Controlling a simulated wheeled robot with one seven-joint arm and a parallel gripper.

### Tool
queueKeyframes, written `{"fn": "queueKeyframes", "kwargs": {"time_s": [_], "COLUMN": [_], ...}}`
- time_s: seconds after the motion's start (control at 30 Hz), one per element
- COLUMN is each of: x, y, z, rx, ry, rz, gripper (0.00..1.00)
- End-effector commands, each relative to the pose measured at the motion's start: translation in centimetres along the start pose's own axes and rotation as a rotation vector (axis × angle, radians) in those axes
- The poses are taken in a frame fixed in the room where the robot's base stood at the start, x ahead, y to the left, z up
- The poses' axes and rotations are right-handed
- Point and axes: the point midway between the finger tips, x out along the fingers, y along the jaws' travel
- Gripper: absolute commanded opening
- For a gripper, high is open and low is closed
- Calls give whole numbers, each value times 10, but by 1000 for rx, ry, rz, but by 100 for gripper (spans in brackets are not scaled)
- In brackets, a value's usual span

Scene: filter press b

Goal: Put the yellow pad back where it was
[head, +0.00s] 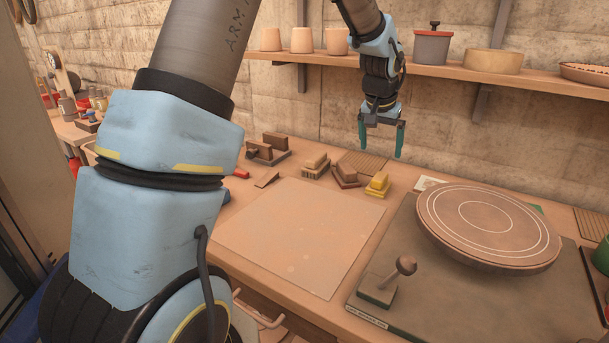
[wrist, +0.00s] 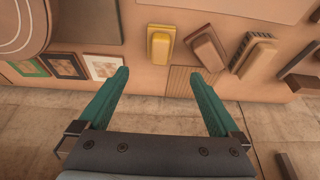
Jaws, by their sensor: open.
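The yellow pad (head: 378,184) sits at the back of the bench, right of a brown pad (head: 346,176) and left of the round turntable. In the wrist view the yellow pad (wrist: 160,46) shows at the top middle, on a lighter yellow base. My gripper (head: 381,139) hangs above the back of the bench, pointing down, higher than the pads. Its two green fingers are wide apart with nothing between them. In the wrist view the gripper (wrist: 158,92) is open and apart from the yellow pad.
A tan pad (head: 315,166) and a ribbed mat (head: 363,162) lie near the brown pad. A turntable (head: 488,226) and a knobbed lever (head: 390,279) stand at the right. A bare board (head: 300,237) fills the middle. A shelf (head: 435,64) with pots runs along the wall behind my gripper.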

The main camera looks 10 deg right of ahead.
Motion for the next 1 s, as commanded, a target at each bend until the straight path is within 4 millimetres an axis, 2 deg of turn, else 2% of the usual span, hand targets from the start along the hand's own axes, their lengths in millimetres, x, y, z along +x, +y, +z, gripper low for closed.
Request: {"fn": "queueKeyframes", "kwargs": {"time_s": [0.07,0.13,0.17,0.23,0.27,0.3,0.37,0.4,0.5,0.6,0.63,0.7,0.77,1.0], "x": [-2,-6,-9,-19,-24,-31,-43,-51,-68,-80,-82,-86,-87,-87], "y": [-6,-24,-36,-70,-86,-106,-133,-147,-168,-174,-174,-173,-172,-172], "z": [4,18,28,60,79,106,150,179,248,300,311,330,337,339], "rx": [-8,-34,-53,-113,-144,-190,-263,-313,-428,-517,-537,-571,-585,-587], "ry": [-4,-16,-25,-51,-64,-83,-113,-130,-170,-197,-203,-213,-218,-220], "rz": [-4,-17,-25,-49,-60,-74,-94,-104,-124,-134,-135,-136,-137,-136], "gripper": [99,99,99,99,99,99,99,99,99,99,99,99,99,99]}}
